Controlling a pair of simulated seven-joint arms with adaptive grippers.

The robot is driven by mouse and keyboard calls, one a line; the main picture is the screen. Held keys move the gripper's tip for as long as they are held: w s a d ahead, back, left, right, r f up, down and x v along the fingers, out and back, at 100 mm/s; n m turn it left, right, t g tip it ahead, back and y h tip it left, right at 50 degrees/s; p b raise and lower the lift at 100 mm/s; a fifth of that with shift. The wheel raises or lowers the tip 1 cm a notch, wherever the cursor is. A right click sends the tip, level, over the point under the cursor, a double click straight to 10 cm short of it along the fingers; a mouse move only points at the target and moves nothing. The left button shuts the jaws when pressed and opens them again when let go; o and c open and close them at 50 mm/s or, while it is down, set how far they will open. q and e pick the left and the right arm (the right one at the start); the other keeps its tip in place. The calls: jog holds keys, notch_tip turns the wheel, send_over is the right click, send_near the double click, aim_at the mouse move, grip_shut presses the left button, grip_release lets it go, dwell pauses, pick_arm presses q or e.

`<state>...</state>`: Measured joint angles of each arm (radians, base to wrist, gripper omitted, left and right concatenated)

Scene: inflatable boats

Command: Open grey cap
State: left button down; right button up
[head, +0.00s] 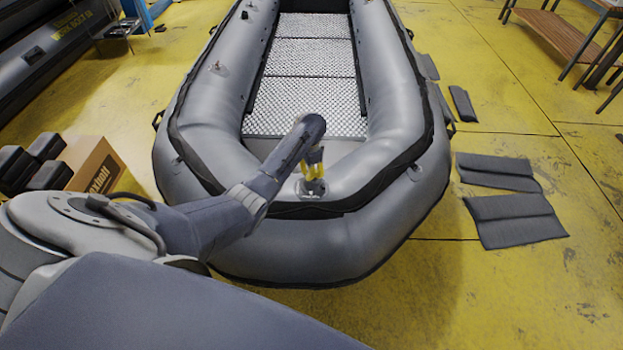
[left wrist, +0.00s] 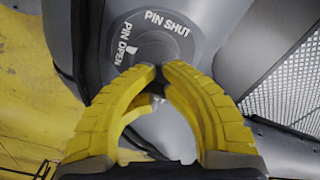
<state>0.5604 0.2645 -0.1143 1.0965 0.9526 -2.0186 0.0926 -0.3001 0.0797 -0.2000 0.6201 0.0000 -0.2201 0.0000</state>
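The grey cap (head: 312,188) sits on the rounded bow tube of the grey inflatable boat (head: 340,235). In the left wrist view the round cap (left wrist: 148,48) bears the white words PIN OPEN and PIN SHUT and a small white mark near PIN OPEN. My left gripper (head: 313,174) is over the cap in the head view. Its yellow fingertips (left wrist: 159,71) come together at the cap's middle, with a narrow dark part between them; they appear shut on the cap. The fingers hide the cap's near side. My right gripper is not in view.
Dark flat pads (head: 515,218) lie on the yellow floor at the right. A cardboard box (head: 95,165) and black blocks (head: 48,147) stand at the left. A wooden bench (head: 560,40) is at the upper right.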

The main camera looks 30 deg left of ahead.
pick_arm(q)
jog(key=shift+w+d+f, duration=0.1)
jog(key=shift+d, duration=0.45)
jog(key=shift+w+d+r, duration=0.15)
jog(key=shift+d+r, duration=0.05)
jog(key=shift+d, duration=0.05)
jog(key=shift+d+r, duration=0.1)
jog(key=shift+d, duration=0.1)
jog(key=shift+w+d+r, duration=0.2)
jog(key=shift+d, duration=0.1)
jog(key=shift+s+a+r, duration=0.2)
jog(key=shift+a+r, duration=0.4)
jog(key=shift+a, duration=0.15)
jog(key=shift+s+a+r, duration=0.15)
jog(key=shift+a+r, duration=0.45)
jog(key=shift+a, duration=0.1)
jog(key=shift+s+a+r, duration=0.35)
jog(key=shift+a+r, duration=0.4)
jog(key=shift+a, duration=0.1)
jog(key=shift+s+a+r, duration=0.3)
jog(key=shift+a+r, duration=0.45)
jog(key=shift+a, duration=0.05)
